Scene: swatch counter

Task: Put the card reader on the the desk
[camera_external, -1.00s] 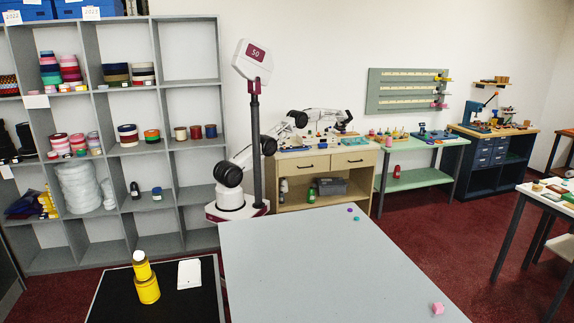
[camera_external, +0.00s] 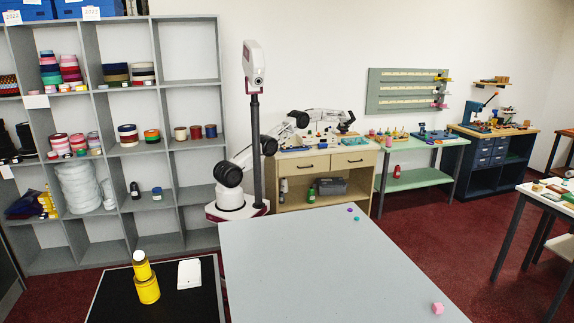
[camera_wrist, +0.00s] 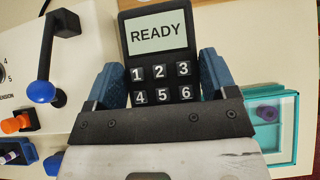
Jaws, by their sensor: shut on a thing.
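The card reader (camera_wrist: 158,48) is black, with a light screen reading "READY" and white number keys. In the wrist view it sits between the blue fingers of my gripper (camera_wrist: 160,85), which is shut on its sides. The lower keys are hidden behind the gripper body. In the external view my gripper (camera_external: 346,127) is over the back right of the wooden desk (camera_external: 326,162) with two drawers. The reader is too small to make out clearly there. Whether it touches the desk top cannot be told.
A pale machine with a blue-knobbed lever (camera_wrist: 41,91) is left of the reader. A teal tray (camera_wrist: 284,150) with a purple spool (camera_wrist: 266,112) is at right. A large grey table (camera_external: 320,270) stands in front, mostly bare. A green table (camera_external: 425,173) adjoins the desk's right.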

